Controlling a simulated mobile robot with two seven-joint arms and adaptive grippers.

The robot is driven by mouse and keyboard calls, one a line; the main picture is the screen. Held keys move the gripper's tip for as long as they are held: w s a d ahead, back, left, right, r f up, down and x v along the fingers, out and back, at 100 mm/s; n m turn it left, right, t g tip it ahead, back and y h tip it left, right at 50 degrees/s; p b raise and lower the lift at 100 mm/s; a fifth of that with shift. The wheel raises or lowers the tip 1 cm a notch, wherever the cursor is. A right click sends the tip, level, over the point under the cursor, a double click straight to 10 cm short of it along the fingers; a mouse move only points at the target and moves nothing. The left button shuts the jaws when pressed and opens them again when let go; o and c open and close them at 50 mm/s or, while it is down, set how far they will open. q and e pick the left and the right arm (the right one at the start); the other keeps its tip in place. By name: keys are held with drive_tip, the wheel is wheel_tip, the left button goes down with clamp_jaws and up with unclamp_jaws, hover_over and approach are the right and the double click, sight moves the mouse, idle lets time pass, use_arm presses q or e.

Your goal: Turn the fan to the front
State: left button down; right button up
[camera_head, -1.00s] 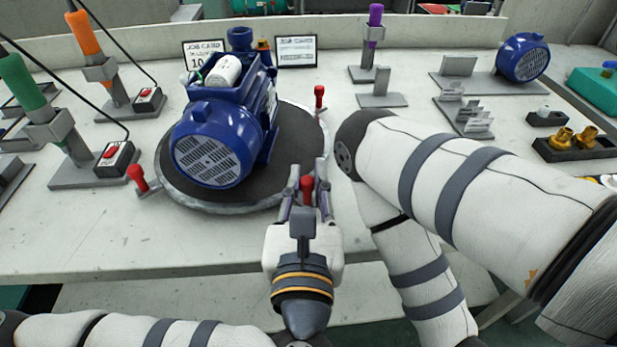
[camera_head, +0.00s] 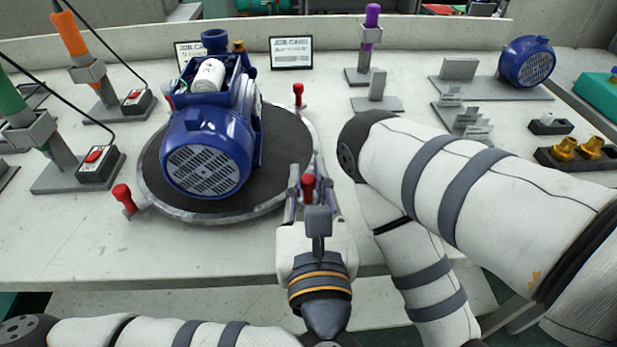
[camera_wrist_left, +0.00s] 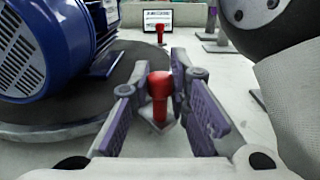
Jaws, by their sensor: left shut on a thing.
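The fan's round grille (camera_head: 207,171) is on the end of a blue pump motor (camera_head: 210,125). It faces the front, slightly toward the left. The motor stands on a round turntable (camera_head: 285,135) with a dark top, metal rim and red-knobbed handles. My left gripper (camera_head: 307,187) is shut on the front-right red handle (camera_wrist_left: 159,88), with its fingers on both sides of it in the left wrist view. Another red handle (camera_head: 122,198) is at the turntable's front left, and one (camera_head: 298,94) is at the back. My right gripper is out of view.
Left of the turntable are stands with an orange tool (camera_head: 68,33) and a green tool (camera_head: 15,100), plus switch boxes (camera_head: 97,165). Job cards (camera_head: 291,52) stand behind. My right arm covers the right front. The bench front left is clear.

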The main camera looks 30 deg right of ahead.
use_arm(q)
drive_tip(key=shift+f, duration=0.1)
drive_tip(key=c, duration=1.5)
unclamp_jaws()
